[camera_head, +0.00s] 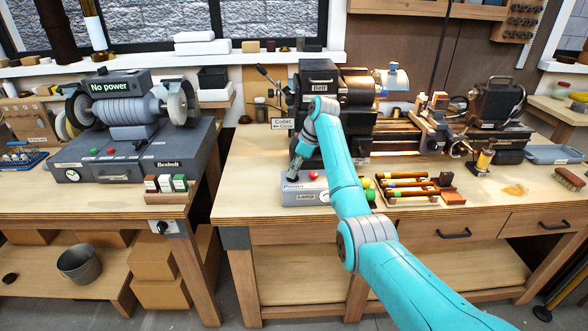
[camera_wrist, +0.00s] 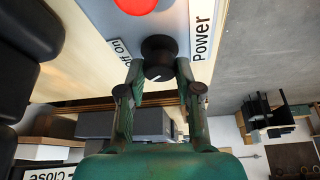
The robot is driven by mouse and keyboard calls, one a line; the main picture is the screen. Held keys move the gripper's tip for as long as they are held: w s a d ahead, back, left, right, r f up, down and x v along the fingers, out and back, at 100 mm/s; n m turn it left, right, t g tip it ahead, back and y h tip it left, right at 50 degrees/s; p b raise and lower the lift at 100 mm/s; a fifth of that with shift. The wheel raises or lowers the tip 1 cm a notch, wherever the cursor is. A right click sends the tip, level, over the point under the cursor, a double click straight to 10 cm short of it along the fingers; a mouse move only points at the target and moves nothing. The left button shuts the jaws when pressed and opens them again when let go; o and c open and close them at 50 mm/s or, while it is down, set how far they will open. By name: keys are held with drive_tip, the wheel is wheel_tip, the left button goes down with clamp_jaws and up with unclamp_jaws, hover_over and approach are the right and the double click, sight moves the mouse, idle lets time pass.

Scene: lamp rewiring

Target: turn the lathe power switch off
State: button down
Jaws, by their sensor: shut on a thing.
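The lathe's grey control box (camera_head: 322,186) sits at the front of the right bench, with "Power" and "Lamp" labels and a red button (camera_head: 314,176). In the wrist view the black round power switch knob (camera_wrist: 158,48) stands on the box face, with a white pointer mark. An "off on" label (camera_wrist: 122,50) is beside it on one side and a "Power" label (camera_wrist: 203,36) on the other. My gripper (camera_wrist: 158,70) is shut on the knob, one finger on each side. In the head view my gripper (camera_head: 294,170) is over the box's left end and hides the knob.
The lathe (camera_head: 425,125) stands behind the box. A wooden tray of tools (camera_head: 410,188) lies right of it. A grinder (camera_head: 125,115) with a "No power" sign is on the left bench. A gap separates the benches. Bare benchtop (camera_head: 250,170) lies left of the box.

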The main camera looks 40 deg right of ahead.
drive_tip(key=shift+n+g, duration=0.3)
drive_tip(key=shift+n, duration=0.7)
drive_tip(key=c, duration=0.8)
unclamp_jaws()
drive_tip(key=v, duration=0.7)
drive_tip(key=shift+d+r, duration=0.2)
drive_tip(key=shift+d, duration=0.05)
